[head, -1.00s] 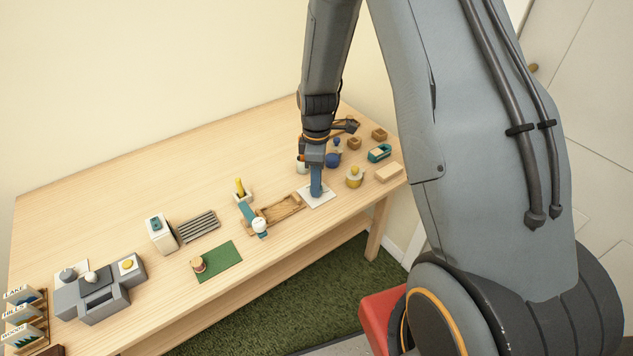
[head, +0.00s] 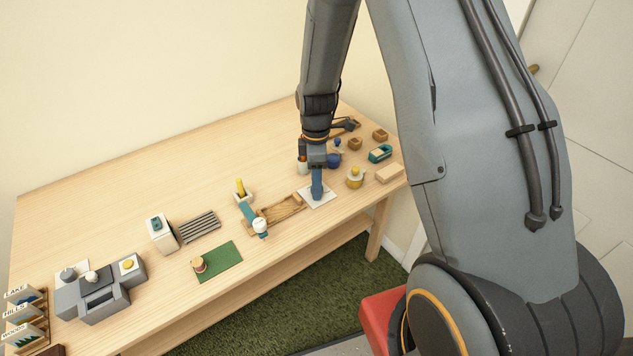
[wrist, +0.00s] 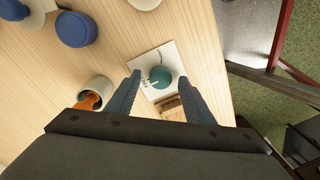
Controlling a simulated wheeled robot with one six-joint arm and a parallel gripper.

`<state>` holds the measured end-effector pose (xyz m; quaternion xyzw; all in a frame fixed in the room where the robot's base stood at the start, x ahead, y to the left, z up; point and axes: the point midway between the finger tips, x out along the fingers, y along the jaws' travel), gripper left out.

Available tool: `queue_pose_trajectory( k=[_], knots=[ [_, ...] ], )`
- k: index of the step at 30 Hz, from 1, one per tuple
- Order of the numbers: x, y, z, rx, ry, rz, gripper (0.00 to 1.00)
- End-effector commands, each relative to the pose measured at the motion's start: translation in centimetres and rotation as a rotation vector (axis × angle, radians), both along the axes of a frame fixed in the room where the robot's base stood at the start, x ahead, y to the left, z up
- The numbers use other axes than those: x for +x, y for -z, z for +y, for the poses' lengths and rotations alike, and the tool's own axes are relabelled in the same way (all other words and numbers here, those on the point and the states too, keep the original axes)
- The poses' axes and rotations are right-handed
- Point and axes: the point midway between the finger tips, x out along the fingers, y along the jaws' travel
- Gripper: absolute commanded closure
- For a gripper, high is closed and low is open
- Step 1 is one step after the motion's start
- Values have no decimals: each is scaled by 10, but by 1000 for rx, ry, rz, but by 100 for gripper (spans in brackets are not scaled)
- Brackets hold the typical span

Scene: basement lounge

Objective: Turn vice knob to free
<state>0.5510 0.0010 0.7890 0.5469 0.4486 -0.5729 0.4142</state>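A round teal knob (wrist: 161,77) with a white pointer line sits on a white plate (wrist: 147,64) in the wrist view. Small dark lettering shows on the plate beside the knob, too small to read. My gripper (wrist: 159,75) is open, with one finger on either side of the knob and gaps visible between knob and fingers. In the head view my gripper (head: 317,194) points down at the white plate (head: 328,193) near the table's front edge and hides the knob. I cannot tell the exact height of the fingertips above the plate.
A wooden tray (head: 285,211) and a teal lever with a white ball (head: 260,225) stand left of the plate. A cup with an orange item (wrist: 94,94) and a blue round object (wrist: 75,29) are close by.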

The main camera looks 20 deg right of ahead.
Motion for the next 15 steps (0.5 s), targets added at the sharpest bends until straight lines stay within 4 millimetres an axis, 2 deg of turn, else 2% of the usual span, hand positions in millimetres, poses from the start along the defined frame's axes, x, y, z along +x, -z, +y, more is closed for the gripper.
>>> queue_pose_trajectory(
  k=[9,15],
  knots=[
    [0,-2,-1,0,2,0,53],
    [3,-24,-1,0,1,-4,53]
  ],
)
